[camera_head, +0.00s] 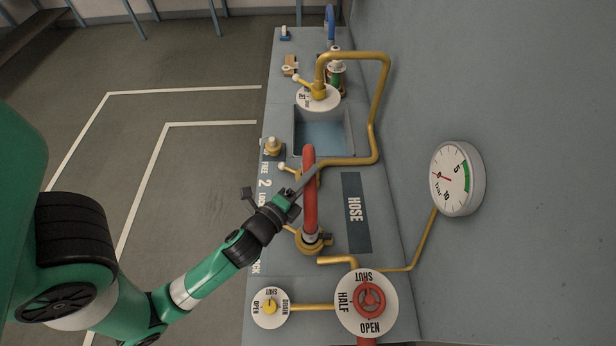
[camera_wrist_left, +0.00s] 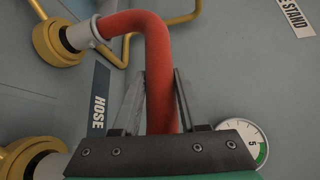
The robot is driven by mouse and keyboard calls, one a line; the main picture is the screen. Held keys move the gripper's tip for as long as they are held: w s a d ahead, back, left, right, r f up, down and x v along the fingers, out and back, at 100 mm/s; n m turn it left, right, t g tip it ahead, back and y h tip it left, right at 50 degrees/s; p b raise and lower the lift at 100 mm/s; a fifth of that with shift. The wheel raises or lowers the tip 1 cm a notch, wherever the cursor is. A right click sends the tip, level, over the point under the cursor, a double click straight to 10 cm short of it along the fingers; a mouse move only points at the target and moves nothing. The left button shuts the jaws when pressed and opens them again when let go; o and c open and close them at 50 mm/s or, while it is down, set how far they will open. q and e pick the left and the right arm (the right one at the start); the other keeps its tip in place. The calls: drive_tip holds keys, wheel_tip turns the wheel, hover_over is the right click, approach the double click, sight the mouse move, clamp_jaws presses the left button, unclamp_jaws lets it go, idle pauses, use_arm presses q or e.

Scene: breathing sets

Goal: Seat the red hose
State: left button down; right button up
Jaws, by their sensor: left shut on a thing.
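The red hose (camera_head: 310,190) rises above the bench in the head view, with its lower end at a brass fitting (camera_head: 312,242). My left gripper (camera_head: 308,183) is shut on the hose from the left. In the left wrist view the hose (camera_wrist_left: 159,75) passes between my two fingers (camera_wrist_left: 162,100) and bends to the left. There its grey collar (camera_wrist_left: 79,36) meets a brass fitting (camera_wrist_left: 57,43). I cannot tell whether the collar is fully inside the fitting. Another brass fitting (camera_wrist_left: 30,158) is at the lower left. My right gripper is not in view.
The bench carries a yellow pipe (camera_head: 374,110), a recessed basin (camera_head: 324,132), a HOSE label (camera_head: 355,212), a red valve wheel (camera_head: 368,298) and a drain dial (camera_head: 270,308). A round gauge (camera_head: 457,178) hangs on the wall at right. The floor at left is clear.

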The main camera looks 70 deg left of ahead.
use_arm(q)
drive_tip(key=shift+f+b, duration=1.1)
drive_tip(key=shift+f, duration=0.25)
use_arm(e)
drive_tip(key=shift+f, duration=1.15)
use_arm(q)
drive_tip(key=shift+c, duration=1.8)
unclamp_jaws()
drive_tip(key=shift+f, duration=0.1)
